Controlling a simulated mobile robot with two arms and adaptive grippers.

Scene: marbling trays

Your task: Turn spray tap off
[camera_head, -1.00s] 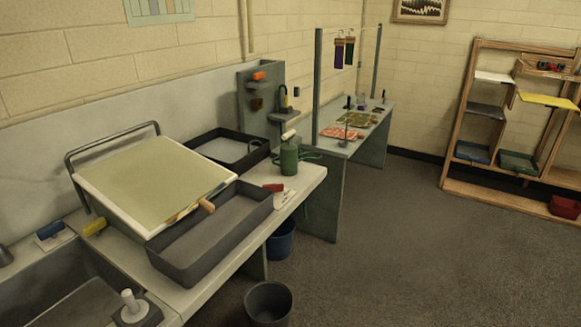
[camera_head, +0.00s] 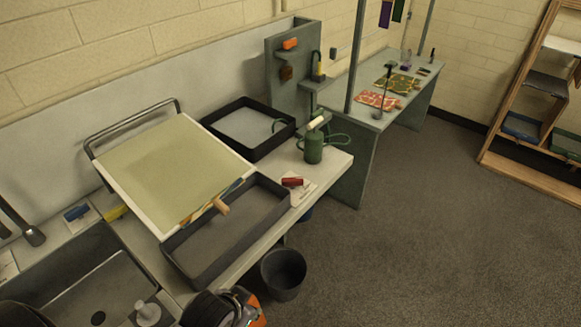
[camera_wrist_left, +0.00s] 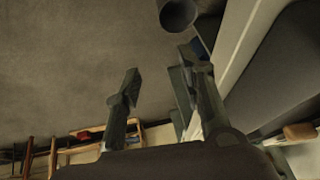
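A white knob on a dark base (camera_head: 148,313) stands at the sink's front right corner in the head view. I cannot tell whether it is the spray tap, or whether it is on or off. A dark tap-like arm (camera_head: 30,233) reaches over the sink's back left. I see no water spray. In the left wrist view my left gripper (camera_wrist_left: 160,65) has its two fingers apart, with only floor between them. A black and orange part of my arm shows at the bottom of the head view; its fingers are not visible there. My right gripper is not in view.
The sink (camera_head: 112,262) is at lower left. A tilted board (camera_head: 165,150), a grey tray (camera_head: 262,238), a second tray (camera_head: 232,102) and a green can (camera_head: 313,147) fill the counter. A dark bin (camera_head: 283,273) stands on the floor. The floor at right is clear.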

